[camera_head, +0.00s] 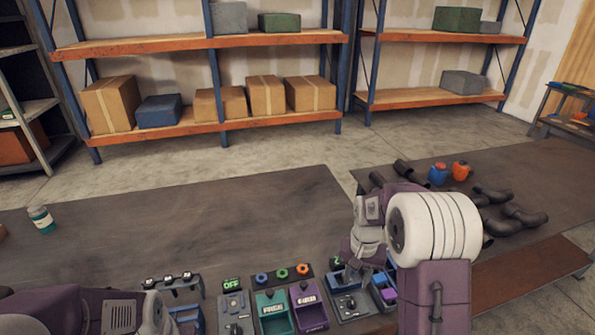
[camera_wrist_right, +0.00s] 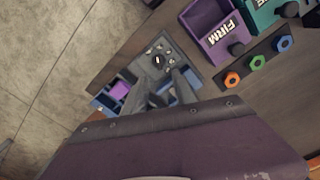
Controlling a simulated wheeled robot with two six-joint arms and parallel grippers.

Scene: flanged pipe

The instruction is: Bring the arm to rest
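My right gripper (camera_head: 362,270) hangs over the front right part of the near table, above a grey fixture plate (camera_head: 350,303). In the right wrist view its two fingers (camera_wrist_right: 165,88) stand apart with nothing seen between them, so it is open. Beyond the fingertips lies the plate with a dark round flange (camera_wrist_right: 158,62) with small bolts on it. I cannot tell how high the fingers are above it. My left arm comes in at the lower left of the head view. Its gripper is not clearly visible there.
Teal (camera_head: 272,313) and purple (camera_head: 310,307) bins stand left of the plate. Blue, green and orange nuts (camera_head: 282,273) sit on a dark strip behind them. A blue tray with a purple piece (camera_wrist_right: 119,91) is beside the plate. The table's middle (camera_head: 200,220) is clear.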

